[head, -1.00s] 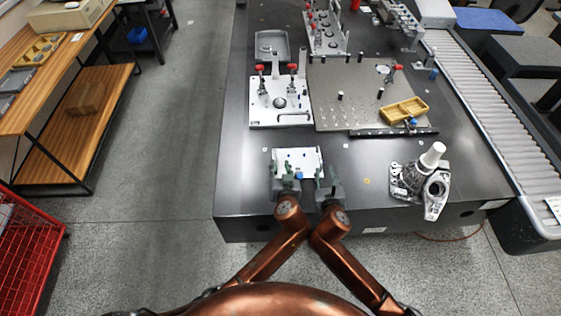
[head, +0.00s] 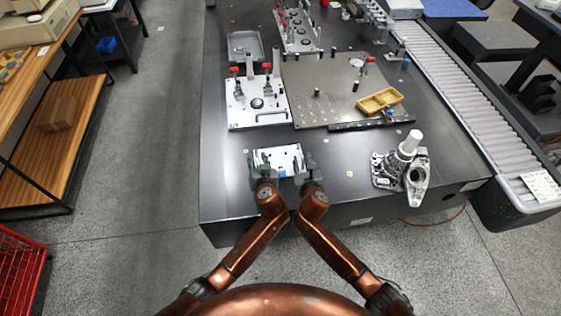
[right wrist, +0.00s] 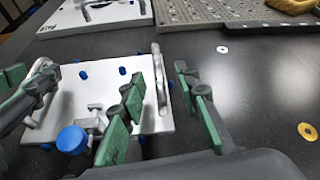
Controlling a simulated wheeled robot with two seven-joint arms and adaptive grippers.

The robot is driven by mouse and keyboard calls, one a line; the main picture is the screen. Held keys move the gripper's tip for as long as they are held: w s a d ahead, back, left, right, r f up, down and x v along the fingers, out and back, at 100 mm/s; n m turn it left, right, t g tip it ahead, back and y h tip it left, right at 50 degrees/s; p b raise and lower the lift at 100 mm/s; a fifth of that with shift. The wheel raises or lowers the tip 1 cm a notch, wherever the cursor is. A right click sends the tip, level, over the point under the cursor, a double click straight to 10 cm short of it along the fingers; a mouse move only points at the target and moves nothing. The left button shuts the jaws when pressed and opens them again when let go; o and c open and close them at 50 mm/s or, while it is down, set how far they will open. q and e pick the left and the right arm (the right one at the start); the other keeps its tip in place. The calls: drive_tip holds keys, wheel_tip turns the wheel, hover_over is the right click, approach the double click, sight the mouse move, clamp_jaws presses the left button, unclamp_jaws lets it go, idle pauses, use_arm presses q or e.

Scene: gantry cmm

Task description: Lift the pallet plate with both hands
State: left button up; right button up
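The pallet plate (head: 278,157) is a small white plate lying on the front of the dark table. In the right wrist view the plate (right wrist: 77,95) shows several blue pegs, a blue knob (right wrist: 72,139) and a grey bar handle (right wrist: 160,78) at its right edge. My right gripper (right wrist: 158,86) is open, its green fingers apart on either side of that handle's near end; I see no grip. My left gripper (head: 264,172) is at the plate's left side; its green fingers look apart near the left handle, partly cut off in the wrist view. My right gripper also shows in the head view (head: 310,170).
Behind the plate stand a white fixture plate (head: 240,113) with red-topped clamps and a grey perforated plate (head: 310,105) holding a yellow tray (head: 379,101). A metal casting (head: 417,182) stands to the right. A roller conveyor (head: 470,115) runs along the right side.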

use_arm(q)
drive_tip(key=shift+w+a+f, duration=0.2)
drive_tip(key=shift+w+f, duration=0.05)
drive_tip(key=shift+w, duration=0.3)
use_arm(e)
drive_tip(key=shift+w+a+f, duration=0.1)
drive_tip(key=shift+w+f, duration=0.15)
drive_tip(key=shift+w, duration=0.3)
use_arm(q)
drive_tip(key=shift+c, duration=0.4)
use_arm(e)
drive_tip(key=shift+c, duration=0.3)
use_arm(q)
clamp_jaws()
use_arm(e)
clamp_jaws()
